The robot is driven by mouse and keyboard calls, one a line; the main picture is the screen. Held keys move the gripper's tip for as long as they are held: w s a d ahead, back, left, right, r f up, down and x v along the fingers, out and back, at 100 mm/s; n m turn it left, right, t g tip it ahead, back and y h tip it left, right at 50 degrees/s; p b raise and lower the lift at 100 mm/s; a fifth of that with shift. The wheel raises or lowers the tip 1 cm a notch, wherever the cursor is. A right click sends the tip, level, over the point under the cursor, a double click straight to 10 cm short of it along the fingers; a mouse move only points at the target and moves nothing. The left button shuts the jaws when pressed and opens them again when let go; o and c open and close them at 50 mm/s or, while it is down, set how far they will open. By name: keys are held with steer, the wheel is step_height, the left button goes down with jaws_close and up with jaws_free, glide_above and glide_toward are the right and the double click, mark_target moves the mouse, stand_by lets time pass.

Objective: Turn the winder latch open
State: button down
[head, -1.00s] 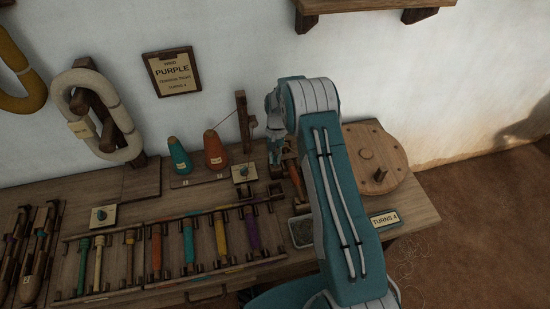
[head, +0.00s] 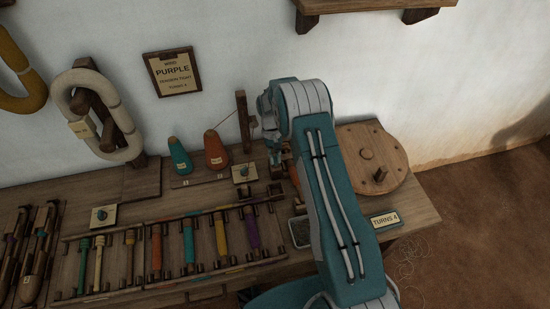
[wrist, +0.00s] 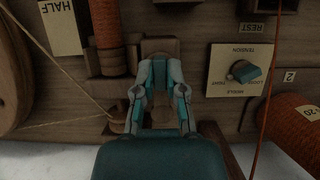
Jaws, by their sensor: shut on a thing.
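In the wrist view my gripper (wrist: 160,75) points up the picture. Its two teal and grey fingers are closed around a small dark part at the brown wooden block, which I take to be the winder latch (wrist: 160,47). The fingers hide most of the held part, so its angle cannot be told. In the head view my gripper (head: 275,153) is at the winder, left of the round wooden wheel (head: 372,160), and my arm covers much of that spot.
An orange bobbin (wrist: 104,22) stands just left of the fingers. A tension dial (wrist: 243,71) and an orange thread cone (wrist: 295,125) are to the right. In the head view, a rack of coloured bobbins (head: 188,243) and a turns counter (head: 385,219) flank my arm.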

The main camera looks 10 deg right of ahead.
steer(key=shift+w+r, duration=0.1)
steer(key=shift+w, duration=0.15)
steer(key=c, duration=0.7)
jaws_free()
steer(key=shift+s, duration=0.1)
steer(key=v, duration=1.2)
steer(key=shift+a, duration=0.1)
